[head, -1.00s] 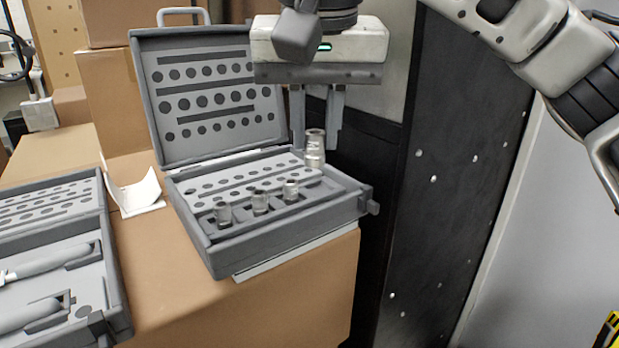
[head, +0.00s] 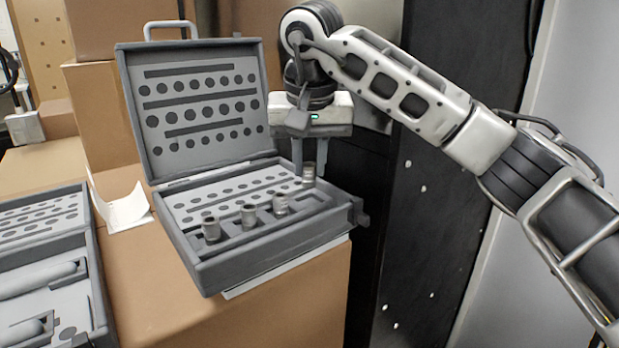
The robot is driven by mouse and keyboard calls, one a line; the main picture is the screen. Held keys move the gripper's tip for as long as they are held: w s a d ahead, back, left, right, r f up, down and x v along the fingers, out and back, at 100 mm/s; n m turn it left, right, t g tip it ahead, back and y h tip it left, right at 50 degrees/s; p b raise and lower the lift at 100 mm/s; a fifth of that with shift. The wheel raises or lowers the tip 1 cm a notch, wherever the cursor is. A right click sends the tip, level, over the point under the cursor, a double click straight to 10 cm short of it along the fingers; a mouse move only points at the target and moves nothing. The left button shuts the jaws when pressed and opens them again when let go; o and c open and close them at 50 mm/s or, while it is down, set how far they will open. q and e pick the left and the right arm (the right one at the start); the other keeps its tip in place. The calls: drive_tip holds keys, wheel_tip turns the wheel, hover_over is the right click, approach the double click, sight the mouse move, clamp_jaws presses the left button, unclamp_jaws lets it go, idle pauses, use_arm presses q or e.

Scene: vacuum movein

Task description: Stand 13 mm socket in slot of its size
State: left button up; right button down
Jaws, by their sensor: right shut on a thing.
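The open grey socket case (head: 215,282) stands on a cardboard box. Three metal sockets stand upright in its front row of slots: a left one (head: 211,229), a middle one (head: 249,216) and a right one (head: 280,204). An empty slot (head: 313,199) shows at the right end of that row. My right gripper (head: 309,166) points down over the case's right back part, shut on another metal socket (head: 309,174). That socket is upright, slightly above the case; whether it touches anything is unclear. Size markings are not readable. My left gripper is out of view.
The raised lid (head: 195,75) stands behind the gripper's left side. A second grey case (head: 60,240) with tools lies at the left. A white folded paper (head: 127,208) lies between the cases. A dark panel (head: 425,230) rises at the right.

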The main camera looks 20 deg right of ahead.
sight(310, 166)
drive_tip(key=shift+s+x, duration=0.15)
drive_tip(key=shift+x, duration=0.7)
drive_tip(key=shift+s+x, duration=0.15)
drive_tip(key=shift+x, duration=0.65)
drive_tip(key=shift+f, duration=0.2)
drive_tip(key=c, duration=1.6)
unclamp_jaws()
drive_tip(key=shift+o, duration=0.2)
drive_tip(key=p+v, duration=0.1)
drive_tip(key=v, duration=1.1)
drive_tip(key=shift+r, duration=0.1)
